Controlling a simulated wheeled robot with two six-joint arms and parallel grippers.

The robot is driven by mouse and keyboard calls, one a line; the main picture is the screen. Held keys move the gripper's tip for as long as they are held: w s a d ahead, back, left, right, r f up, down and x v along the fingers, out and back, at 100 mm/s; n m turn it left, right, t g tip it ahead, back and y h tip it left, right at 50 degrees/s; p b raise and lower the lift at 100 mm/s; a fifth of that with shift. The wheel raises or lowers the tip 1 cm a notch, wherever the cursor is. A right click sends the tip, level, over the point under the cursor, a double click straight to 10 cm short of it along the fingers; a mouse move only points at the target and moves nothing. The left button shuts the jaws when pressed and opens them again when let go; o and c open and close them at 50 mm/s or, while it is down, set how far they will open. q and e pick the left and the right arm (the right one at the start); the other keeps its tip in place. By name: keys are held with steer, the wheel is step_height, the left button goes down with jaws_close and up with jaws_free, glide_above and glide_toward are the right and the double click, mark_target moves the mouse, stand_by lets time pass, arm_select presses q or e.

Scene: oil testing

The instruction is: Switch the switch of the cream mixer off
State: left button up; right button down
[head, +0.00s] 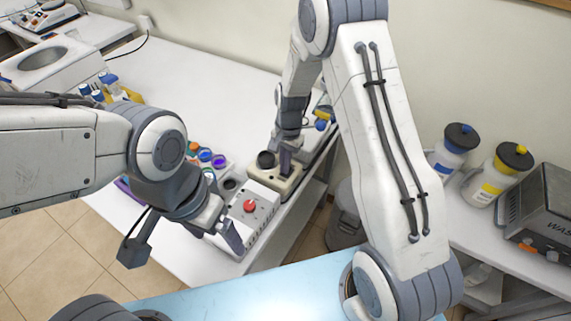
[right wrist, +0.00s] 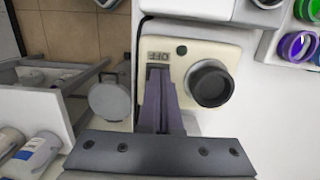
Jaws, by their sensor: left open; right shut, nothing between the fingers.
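The cream mixer (head: 284,187) is a small cream box with a black round holder, on the white bench in the middle of the head view. In the right wrist view the cream mixer (right wrist: 222,44) shows its black round holder (right wrist: 210,83) and a small label (right wrist: 158,56) that reads OFF upside down. My right gripper (right wrist: 159,72) is shut and empty, its fingertips over the mixer at the label; the switch is hidden by the fingers. In the head view my right gripper (head: 286,158) is above the mixer. My left gripper (head: 187,241) is open and empty.
A white box with a red knob (head: 250,206) stands in front of the mixer, close to my left gripper. Coloured-cap vials (head: 205,156) stand left of it. A grey bin (head: 347,218) is below the bench edge.

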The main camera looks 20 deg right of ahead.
steer(key=shift+s+f, duration=0.1)
steer(key=shift+f, duration=0.2)
steer(key=shift+d, duration=0.1)
steer(key=shift+w+d+r, duration=0.1)
steer(key=shift+w+d, duration=0.15)
steer(key=shift+w, duration=0.15)
steer(key=shift+w+d, duration=0.2)
